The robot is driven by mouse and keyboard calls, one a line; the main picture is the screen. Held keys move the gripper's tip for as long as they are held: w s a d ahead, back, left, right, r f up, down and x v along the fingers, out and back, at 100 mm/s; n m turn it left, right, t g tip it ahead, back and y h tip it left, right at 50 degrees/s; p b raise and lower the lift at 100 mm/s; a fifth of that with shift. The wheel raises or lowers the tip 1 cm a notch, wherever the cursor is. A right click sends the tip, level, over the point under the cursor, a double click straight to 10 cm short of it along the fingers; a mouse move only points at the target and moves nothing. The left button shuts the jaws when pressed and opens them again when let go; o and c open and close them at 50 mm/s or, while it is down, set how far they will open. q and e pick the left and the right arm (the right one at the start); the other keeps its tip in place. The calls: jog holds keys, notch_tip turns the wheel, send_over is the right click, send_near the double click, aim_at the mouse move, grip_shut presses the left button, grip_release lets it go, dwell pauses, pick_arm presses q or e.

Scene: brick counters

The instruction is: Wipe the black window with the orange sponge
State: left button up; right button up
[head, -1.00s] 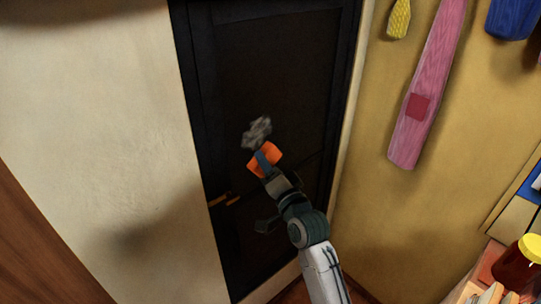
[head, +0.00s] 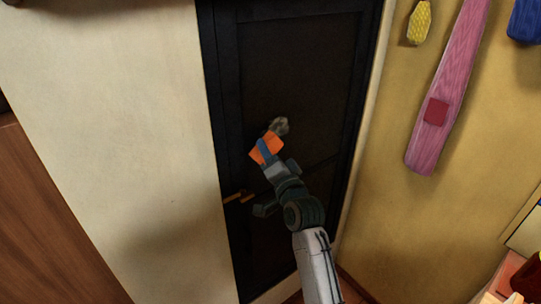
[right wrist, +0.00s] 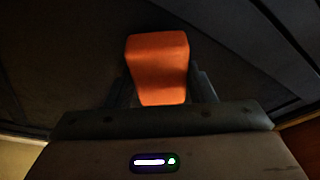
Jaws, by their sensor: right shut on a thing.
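The black window (head: 290,75) is a dark framed panel in a tall black door in the head view. A grey smudge (head: 280,125) is on it, near its middle. My right gripper (head: 266,151) is shut on the orange sponge (head: 271,139), just below and left of the smudge. The sponge also shows between the fingers in the right wrist view (right wrist: 157,65), in front of the dark surface. The sponge appears to be at the panel, but I cannot tell whether it touches. It may hide part of the smudge. My left gripper is out of view.
A brass-coloured handle (head: 238,197) sticks out at the door's left, near my right arm. Pale wall (head: 110,120) lies left of the door. A yellow wall (head: 400,200) at right carries a pink board (head: 447,85) and a yellow hanging item (head: 420,22).

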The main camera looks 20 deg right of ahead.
jog(key=shift+w+a, duration=0.1)
jog(key=shift+w, duration=0.15)
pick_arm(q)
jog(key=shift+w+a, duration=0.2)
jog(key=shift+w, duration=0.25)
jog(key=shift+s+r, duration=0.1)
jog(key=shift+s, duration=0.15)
pick_arm(e)
jog(key=shift+w+a, duration=0.3)
jog(key=shift+w, duration=0.4)
